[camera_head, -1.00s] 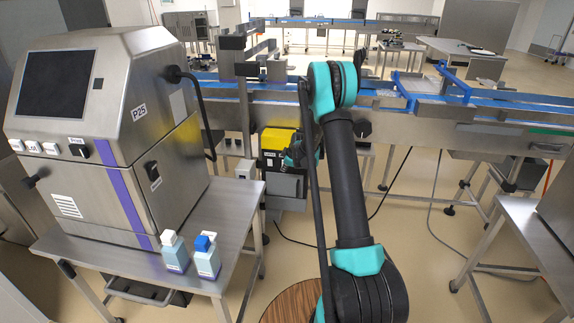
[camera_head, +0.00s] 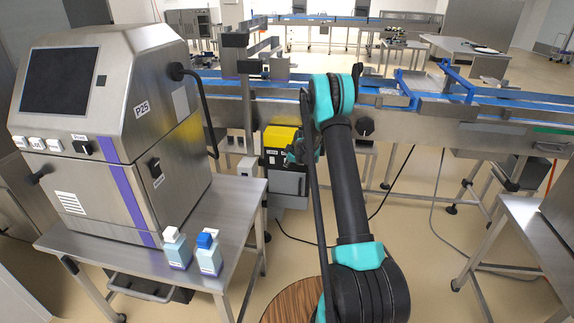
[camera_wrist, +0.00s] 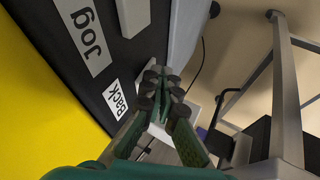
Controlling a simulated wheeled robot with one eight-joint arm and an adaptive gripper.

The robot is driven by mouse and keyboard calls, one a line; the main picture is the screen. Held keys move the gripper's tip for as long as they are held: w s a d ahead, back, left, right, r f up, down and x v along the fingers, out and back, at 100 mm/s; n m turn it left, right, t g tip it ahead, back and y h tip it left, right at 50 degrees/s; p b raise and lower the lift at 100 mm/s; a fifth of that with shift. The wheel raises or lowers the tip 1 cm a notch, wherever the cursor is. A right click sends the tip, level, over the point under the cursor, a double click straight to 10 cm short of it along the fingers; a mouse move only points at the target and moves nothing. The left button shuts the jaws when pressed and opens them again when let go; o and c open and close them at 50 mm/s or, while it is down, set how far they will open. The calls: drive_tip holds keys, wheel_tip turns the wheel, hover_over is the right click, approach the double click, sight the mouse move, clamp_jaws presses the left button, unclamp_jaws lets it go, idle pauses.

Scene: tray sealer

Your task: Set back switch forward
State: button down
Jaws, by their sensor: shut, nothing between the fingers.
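The black control panel (camera_wrist: 50,60) of a yellow-topped box fills the left of the wrist view, with white labels reading "Jog" (camera_wrist: 84,35) and "Back" (camera_wrist: 117,99). My gripper (camera_wrist: 165,88) has its fingers together and empty, with the tips just beside the "Back" label, at the panel's edge. The back switch itself cannot be made out; the fingertips may hide it. A pale grey block (camera_wrist: 133,15) stands out beside the "Jog" label. In the head view the yellow-topped box (camera_head: 281,137) sits below the conveyor, and my gripper is at its right side, partly hidden by my arm.
A steel machine labelled P25 (camera_head: 85,100) stands on a table at left, with two small bottles (camera_head: 208,255) in front. The conveyor (camera_head: 390,105) runs behind the box. Another steel table (camera_head: 530,235) is at right. Cables lie on the floor.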

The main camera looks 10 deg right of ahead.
drive_tip(key=shift+r, duration=0.8)
